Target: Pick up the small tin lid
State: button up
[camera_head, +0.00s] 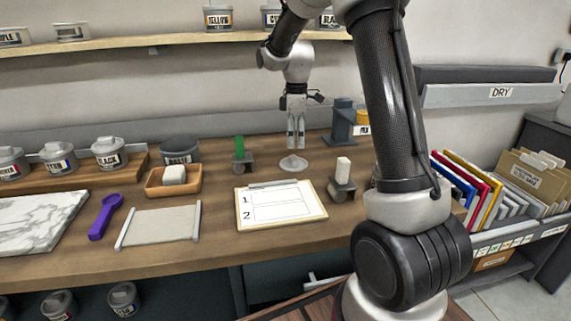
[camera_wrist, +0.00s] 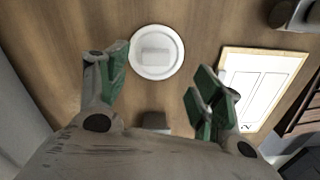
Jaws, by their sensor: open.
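The small tin lid (camera_head: 293,163) is a pale round disc lying flat on the wooden bench, behind the clipboard. In the wrist view the lid (camera_wrist: 156,52) is a white disc with a raised block-shaped grip in its middle. My gripper (camera_head: 295,143) points down just above the lid in the head view. In the wrist view its green-padded fingers (camera_wrist: 158,82) are spread apart and empty, with the lid ahead between and beyond them. I cannot tell the exact height of the fingertips over the lid.
A clipboard (camera_head: 280,207) lies in front of the lid. A small holder with a green piece (camera_head: 240,152) stands to the left, and one with a white piece (camera_head: 342,178) to the right. A dark grey stand (camera_head: 341,122) is behind right. Bare wood surrounds the lid.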

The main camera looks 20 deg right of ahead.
aim_at(294, 158)
jog(key=shift+w+a+r+n, duration=0.2)
jog(key=shift+w+a+n, duration=0.15)
jog(key=shift+n, duration=0.25)
jog(key=shift+d+n, duration=0.1)
jog(key=shift+n, duration=0.7)
jog(key=shift+f, duration=0.1)
notch_tip(294, 158, down, 8)
jog(key=shift+d+r, duration=0.1)
jog(key=shift+r, duration=0.1)
jog(key=c, duration=1.1)
